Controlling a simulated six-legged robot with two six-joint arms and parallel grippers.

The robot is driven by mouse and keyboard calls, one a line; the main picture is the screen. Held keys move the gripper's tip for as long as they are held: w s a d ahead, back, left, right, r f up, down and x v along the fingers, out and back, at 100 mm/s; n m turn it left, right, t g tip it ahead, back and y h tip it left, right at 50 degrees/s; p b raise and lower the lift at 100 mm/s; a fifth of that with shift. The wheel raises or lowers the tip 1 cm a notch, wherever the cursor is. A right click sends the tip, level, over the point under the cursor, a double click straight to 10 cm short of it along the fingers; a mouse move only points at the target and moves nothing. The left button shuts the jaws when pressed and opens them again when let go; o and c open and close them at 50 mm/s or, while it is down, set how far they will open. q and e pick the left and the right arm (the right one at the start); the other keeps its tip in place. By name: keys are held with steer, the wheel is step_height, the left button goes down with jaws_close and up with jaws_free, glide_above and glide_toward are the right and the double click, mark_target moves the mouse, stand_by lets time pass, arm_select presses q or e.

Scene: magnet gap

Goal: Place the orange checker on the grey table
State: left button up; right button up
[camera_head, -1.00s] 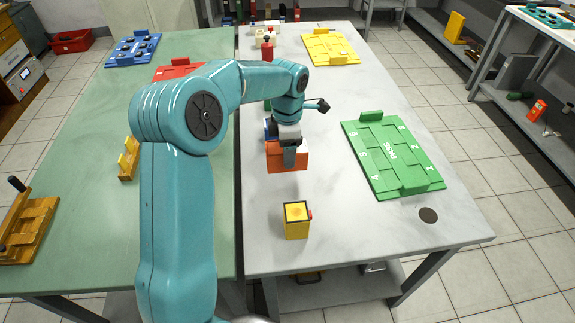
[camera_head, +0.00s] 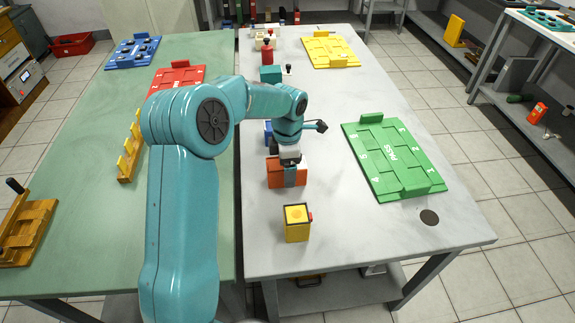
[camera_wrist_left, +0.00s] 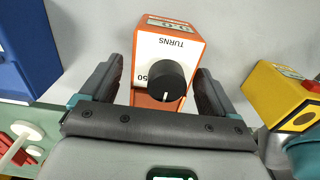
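The orange checker (camera_head: 276,178) is a box with an orange body. In the left wrist view the checker (camera_wrist_left: 168,48) shows a white face, the word TURNS and a black knob. It stands upright and appears to rest on the grey table (camera_head: 365,235), left of its middle. My left gripper (camera_head: 290,172) comes over it from the far side. In the left wrist view its fingers (camera_wrist_left: 162,92) are spread on either side of the checker, with a narrow gap at each side. The checker's lower part is hidden behind the gripper body. My right gripper is in neither view.
A yellow box (camera_head: 297,228) stands just in front of the checker. A blue box (camera_wrist_left: 20,50) and a teal box (camera_head: 270,74) are behind it. A green board (camera_head: 392,160) lies to the right, with bare tabletop between. The green table (camera_head: 80,190) adjoins on the left.

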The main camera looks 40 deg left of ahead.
arm_select(q)
steer(key=shift+r, duration=0.3)
step_height(320, 180, up, 12)
steer(key=p, duration=0.1)
steer(key=shift+p, duration=0.3)
steer(key=shift+f, duration=0.1)
